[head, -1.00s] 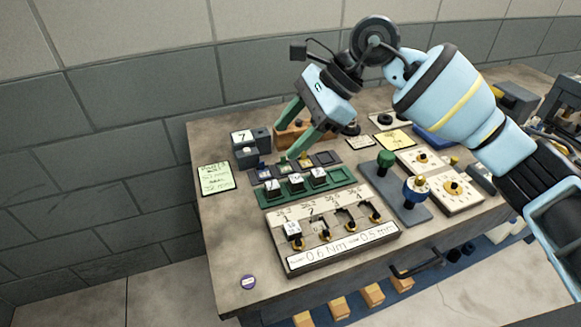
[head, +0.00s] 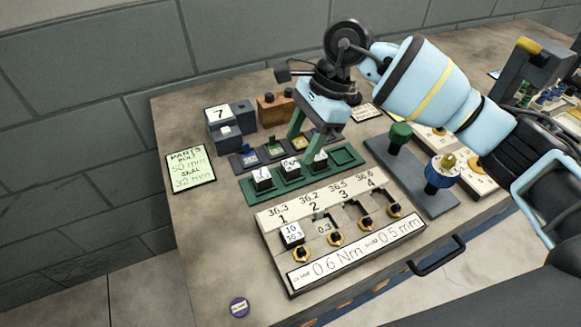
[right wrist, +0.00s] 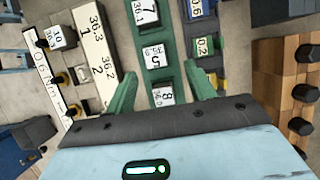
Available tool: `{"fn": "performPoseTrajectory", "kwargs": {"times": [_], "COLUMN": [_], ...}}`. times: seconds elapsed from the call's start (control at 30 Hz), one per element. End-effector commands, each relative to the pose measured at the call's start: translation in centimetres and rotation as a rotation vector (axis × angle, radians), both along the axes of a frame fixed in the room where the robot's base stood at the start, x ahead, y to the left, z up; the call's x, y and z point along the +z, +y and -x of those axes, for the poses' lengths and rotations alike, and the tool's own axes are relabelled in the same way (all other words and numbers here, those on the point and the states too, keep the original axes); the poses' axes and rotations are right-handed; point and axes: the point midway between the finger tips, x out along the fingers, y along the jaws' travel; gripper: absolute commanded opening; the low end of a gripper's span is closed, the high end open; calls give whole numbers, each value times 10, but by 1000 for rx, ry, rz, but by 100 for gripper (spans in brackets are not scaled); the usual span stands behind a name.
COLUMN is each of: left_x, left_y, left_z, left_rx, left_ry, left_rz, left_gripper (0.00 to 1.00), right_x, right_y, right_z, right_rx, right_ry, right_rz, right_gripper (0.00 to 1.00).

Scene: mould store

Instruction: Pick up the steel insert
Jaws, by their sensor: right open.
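Several small steel inserts with white number labels stand in the green tray (head: 347,155): a left one (head: 262,180), a middle one (head: 290,169) and a right one (head: 319,161). The tray's rightmost pocket is empty. My right gripper (head: 301,146) is open above the tray, near the middle and right inserts. In the right wrist view its fingertips (right wrist: 160,72) are spread to both sides of the tray, with the insert marked 5 (right wrist: 154,57) and the one marked 8 (right wrist: 161,96) between or near them. I cannot tell its exact height. My left gripper is not in view.
A fixture plate (head: 300,213) with numbered slots stands in front, with one block (head: 291,235) in slot 1. Behind the tray are a dark tray (head: 236,162), a grey block marked 7 (head: 217,115) and a wooden block (head: 274,111). Green and blue knobs (head: 400,138) stand right.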

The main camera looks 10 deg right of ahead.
Motion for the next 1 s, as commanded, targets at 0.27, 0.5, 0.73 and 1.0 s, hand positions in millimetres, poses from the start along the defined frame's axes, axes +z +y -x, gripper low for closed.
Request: {"fn": "performPoseTrajectory", "kwargs": {"times": [0.27,0.5,0.73,1.0], "left_x": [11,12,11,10], "left_y": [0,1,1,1], "left_z": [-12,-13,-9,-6], "left_rx": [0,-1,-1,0], "left_ry": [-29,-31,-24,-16], "left_rz": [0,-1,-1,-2], "left_gripper": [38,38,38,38], "right_x": [-22,-45,-46,-46], "right_y": [13,21,22,21], "right_z": [9,11,11,11], "right_rx": [2,-1,-1,0], "right_ry": [0,1,1,0], "right_rz": [0,-1,-1,-1], "right_gripper": [55,55,55,22]}}
